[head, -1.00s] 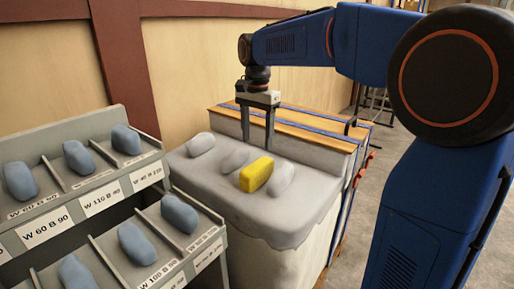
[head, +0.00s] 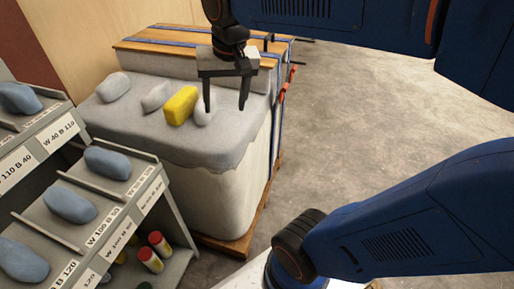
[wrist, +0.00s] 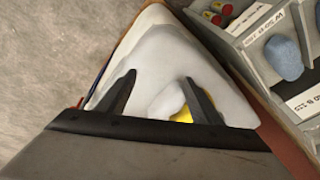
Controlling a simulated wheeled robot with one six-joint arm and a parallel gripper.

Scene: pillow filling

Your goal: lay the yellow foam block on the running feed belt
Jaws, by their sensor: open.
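The yellow foam block (head: 181,105) lies on a grey cloth-covered surface (head: 150,137) in a row with several pale blocks. In the head view my gripper (head: 225,108) is open with its fingers pointing down, just right of the yellow block, with one finger in front of the pale block (head: 203,112) beside it. Its height over the surface is hard to tell. In the wrist view the yellow block (wrist: 183,117) is mostly hidden behind a finger and the gripper body. I cannot make out a feed belt in these views.
A grey rack (head: 85,215) with labelled compartments and blue-grey blocks stands at the left, with red and yellow cylinders (head: 150,259) below. A wooden top with blue straps (head: 150,46) lies behind the cloth surface. Bare concrete floor (head: 360,130) is open at the right.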

